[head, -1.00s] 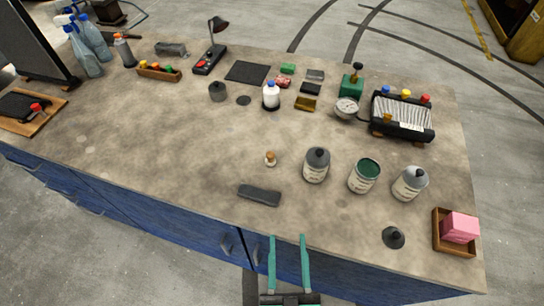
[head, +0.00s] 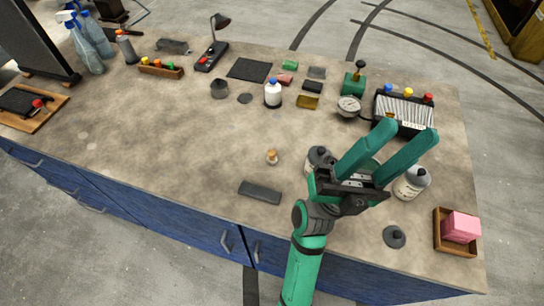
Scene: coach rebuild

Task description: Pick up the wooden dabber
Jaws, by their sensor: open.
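The wooden dabber (head: 272,157) is a small, light brown piece with a rounded top. It stands on the worktop (head: 190,135) near the middle, behind a flat dark grey block (head: 260,192). My gripper (head: 407,135) has green fingers spread apart with nothing between them. It is over the right side of the worktop, well to the right of the dabber, in front of the cans in the picture. The dabber is in plain view. My gripper hides most of the green-topped can and part of a grey-topped bottle (head: 318,156).
Another bottle (head: 411,184), a dark round lid (head: 395,237) and a wooden tray with a pink block (head: 460,228) stand at the right. A pressure gauge (head: 348,106) and a black rack (head: 405,112) are behind. The worktop left of the dabber is clear.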

